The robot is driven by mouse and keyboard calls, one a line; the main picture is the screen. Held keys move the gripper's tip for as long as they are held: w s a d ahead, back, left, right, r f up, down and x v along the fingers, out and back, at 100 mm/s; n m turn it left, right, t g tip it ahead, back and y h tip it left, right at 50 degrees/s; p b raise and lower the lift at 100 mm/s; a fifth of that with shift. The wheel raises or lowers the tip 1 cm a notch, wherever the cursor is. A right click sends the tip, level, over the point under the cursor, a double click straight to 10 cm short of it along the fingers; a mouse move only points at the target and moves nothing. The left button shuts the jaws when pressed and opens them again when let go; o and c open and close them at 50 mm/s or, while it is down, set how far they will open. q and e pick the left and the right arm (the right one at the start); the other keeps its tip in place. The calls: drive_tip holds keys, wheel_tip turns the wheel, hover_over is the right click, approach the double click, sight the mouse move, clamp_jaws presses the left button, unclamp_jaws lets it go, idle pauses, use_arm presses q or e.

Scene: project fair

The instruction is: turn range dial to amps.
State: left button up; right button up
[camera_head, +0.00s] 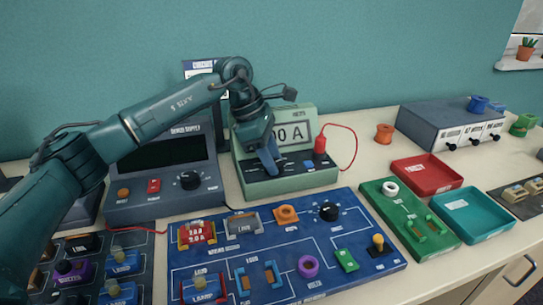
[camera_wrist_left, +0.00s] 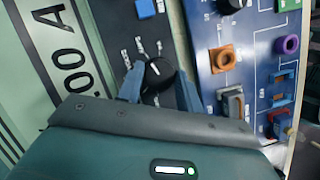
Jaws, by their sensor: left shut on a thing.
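The green meter (camera_head: 316,180) stands at the back middle of the table. Its display (camera_head: 297,133) reads "00 A", with its left part hidden by my gripper. The black range dial (camera_wrist_left: 157,74) with a white pointer mark sits on the meter's dark panel. Small white labels around it are too small to read. My left gripper (camera_head: 268,162) reaches down to the panel, and in the wrist view its fingers (camera_wrist_left: 159,84) are shut on the range dial, one on each side. In the head view the gripper hides the dial. My right gripper is not in view.
A red plug (camera_head: 320,144) with a cable stands on the meter's right. A blue button (camera_head: 308,164) is beside the dial. The power supply (camera_head: 158,177) stands left, the blue circuit board (camera_head: 230,262) in front. Red (camera_head: 454,180) and teal (camera_head: 498,231) trays lie right.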

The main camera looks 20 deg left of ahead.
use_arm(q)
drive_tip(key=o, duration=1)
drive_tip(key=shift+r, duration=0.1)
drive_tip(key=v, duration=1.3)
drive_tip(key=shift+r, duration=0.1)
drive_tip(key=shift+d, duration=0.1)
